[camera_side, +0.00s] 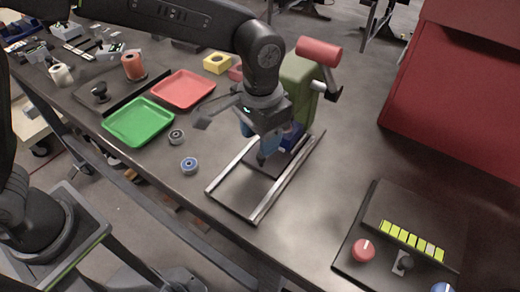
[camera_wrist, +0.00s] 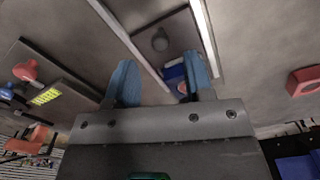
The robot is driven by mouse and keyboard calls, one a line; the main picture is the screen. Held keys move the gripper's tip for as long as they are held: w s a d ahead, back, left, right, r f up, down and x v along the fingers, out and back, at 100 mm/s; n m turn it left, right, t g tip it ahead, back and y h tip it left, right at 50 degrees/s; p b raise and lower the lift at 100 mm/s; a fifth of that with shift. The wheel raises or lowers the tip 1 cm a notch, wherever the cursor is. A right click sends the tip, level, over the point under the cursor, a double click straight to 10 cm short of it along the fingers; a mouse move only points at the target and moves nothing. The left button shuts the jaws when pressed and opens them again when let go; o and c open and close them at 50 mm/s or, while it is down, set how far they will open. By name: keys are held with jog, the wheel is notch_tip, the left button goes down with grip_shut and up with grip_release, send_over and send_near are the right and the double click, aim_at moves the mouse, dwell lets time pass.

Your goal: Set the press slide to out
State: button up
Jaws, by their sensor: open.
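The press slide is a dark plate (camera_side: 281,160) between two pale rails (camera_side: 287,177), at the foot of a green press (camera_side: 297,74) with a red cylinder (camera_side: 318,51) on top. A blue block (camera_side: 293,135) sits at the plate's rear, and it also shows past the fingers in the wrist view (camera_wrist: 174,74). A round dark knob (camera_wrist: 160,40) stands on the plate in the wrist view; in the side view my gripper hides it. My gripper (camera_side: 257,148) has blue fingers, open and empty, low over the slide. The front part of the rails is bare.
A green tray (camera_side: 139,122) and a red tray (camera_side: 181,89) lie left. A control panel (camera_side: 378,209) with a red dial (camera_side: 363,250) and a small lever is at right. A big red housing (camera_side: 455,110) stands behind it.

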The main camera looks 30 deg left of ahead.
jog(key=shift+f, duration=2.4)
grip_shut()
